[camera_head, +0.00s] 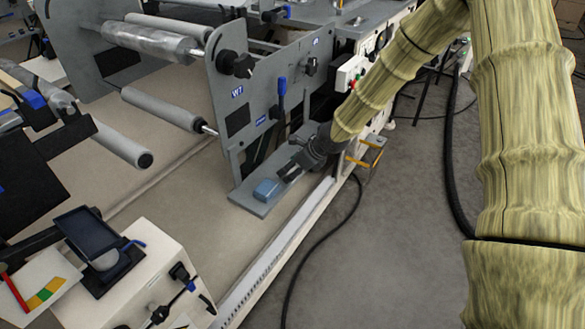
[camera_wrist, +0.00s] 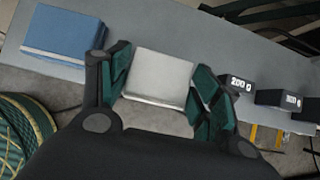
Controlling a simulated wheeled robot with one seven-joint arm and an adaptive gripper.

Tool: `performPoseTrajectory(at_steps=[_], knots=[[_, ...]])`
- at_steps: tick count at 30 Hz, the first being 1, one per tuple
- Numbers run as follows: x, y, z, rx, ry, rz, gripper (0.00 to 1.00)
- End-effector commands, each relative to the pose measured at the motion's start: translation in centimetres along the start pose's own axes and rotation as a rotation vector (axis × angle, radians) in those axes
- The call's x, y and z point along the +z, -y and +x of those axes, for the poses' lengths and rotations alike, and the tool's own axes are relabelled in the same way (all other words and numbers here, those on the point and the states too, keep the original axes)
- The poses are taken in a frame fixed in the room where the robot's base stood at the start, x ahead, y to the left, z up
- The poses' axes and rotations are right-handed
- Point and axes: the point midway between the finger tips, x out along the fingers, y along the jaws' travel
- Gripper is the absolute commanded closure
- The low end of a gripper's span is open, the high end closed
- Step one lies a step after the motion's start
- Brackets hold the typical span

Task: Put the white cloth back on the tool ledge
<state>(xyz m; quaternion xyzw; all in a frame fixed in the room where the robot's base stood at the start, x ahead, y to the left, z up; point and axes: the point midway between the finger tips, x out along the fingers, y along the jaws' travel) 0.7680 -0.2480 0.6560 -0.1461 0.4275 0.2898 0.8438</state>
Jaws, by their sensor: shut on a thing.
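The white cloth (camera_wrist: 163,72) is a folded, pale block between my gripper's two fingers in the wrist view. My gripper (camera_wrist: 158,88) is shut on it. The grey tool ledge (camera_wrist: 218,42) lies behind and under the cloth in that view; I cannot tell whether the cloth touches it. In the head view my gripper (camera_head: 284,174) is low over the ledge (camera_head: 244,198), just right of a blue block (camera_head: 267,189). The white cloth is not clearly visible there, hidden by my gripper.
The blue folded block (camera_wrist: 62,34) sits on the ledge left of the cloth. A black weight marked 200 g (camera_wrist: 237,79) and another black block (camera_wrist: 278,98) stand to the right. The upright grey machine panel (camera_head: 262,100) rises behind the ledge.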

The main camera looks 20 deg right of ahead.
Motion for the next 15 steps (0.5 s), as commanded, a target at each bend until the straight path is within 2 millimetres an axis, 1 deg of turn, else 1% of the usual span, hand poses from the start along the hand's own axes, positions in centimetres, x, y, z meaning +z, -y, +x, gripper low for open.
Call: performPoseTrajectory(at_steps=[1, 2, 4, 5, 15], knots=[[-0.14, 0.0, 0.19, 0.0, 0.0, 0.0, 0.6], [-0.06, 0.0, 0.08, 0.0, 0.0, 0.0, 0.31], [-0.05, 0.0, 0.06, 0.0, 0.0, 0.0, 0.18], [-0.05, -0.01, 0.06, 0.0, 0.0, 0.0, 0.15], [-0.01, 0.0, 0.01, 0.0, 0.0, 0.0, 0.15]])
